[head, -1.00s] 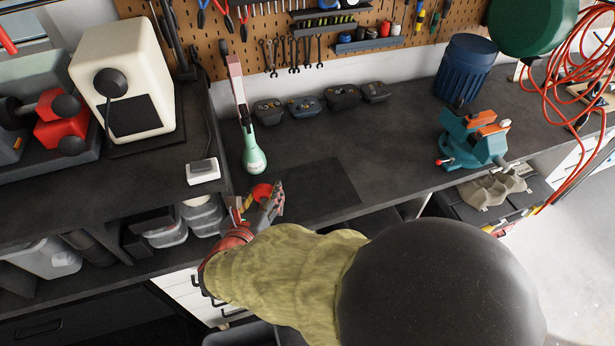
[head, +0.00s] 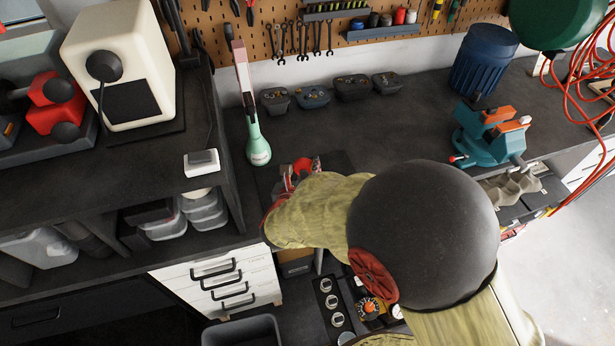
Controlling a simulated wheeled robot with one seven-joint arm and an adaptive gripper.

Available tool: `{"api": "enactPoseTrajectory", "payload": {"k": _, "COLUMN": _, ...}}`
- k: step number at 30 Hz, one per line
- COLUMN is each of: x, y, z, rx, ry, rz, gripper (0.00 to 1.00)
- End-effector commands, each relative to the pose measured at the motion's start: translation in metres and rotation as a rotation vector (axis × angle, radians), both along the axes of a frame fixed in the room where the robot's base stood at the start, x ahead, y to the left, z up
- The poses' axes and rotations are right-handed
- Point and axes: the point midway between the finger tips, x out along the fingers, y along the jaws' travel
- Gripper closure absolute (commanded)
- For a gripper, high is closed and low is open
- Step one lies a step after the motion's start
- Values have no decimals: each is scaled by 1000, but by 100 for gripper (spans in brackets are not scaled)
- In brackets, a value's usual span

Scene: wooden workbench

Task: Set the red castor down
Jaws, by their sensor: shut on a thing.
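The red castor (head: 302,165) shows as a small red shape at the end of my arm, partly hidden by the gripper. My gripper (head: 296,172) is shut on it, over the dark mat (head: 340,160) on the workbench. My own forearm covers much of the mat and the bench front. I cannot tell whether the castor touches the mat or hangs a little above it.
A green-and-pink handled tool (head: 257,145) stands left of the mat. Small dark bins (head: 312,97) line the back wall. A teal vise (head: 490,135) and a blue bin (head: 483,60) stand right. A raised shelf (head: 120,175) bounds the left. Bench between mat and vise looks clear.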

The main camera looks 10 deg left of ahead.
Motion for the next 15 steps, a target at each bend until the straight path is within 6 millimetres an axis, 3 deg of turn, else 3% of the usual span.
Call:
{"api": "enactPoseTrajectory", "payload": {"k": 8, "x": 11, "y": -7, "z": -15, "rx": 0, "ry": -1, "rz": -2, "gripper": 88}}
{"api": "enactPoseTrajectory", "payload": {"k": 15, "x": 15, "y": -9, "z": -47, "rx": 1, "ry": -1, "rz": 0, "gripper": 88}}
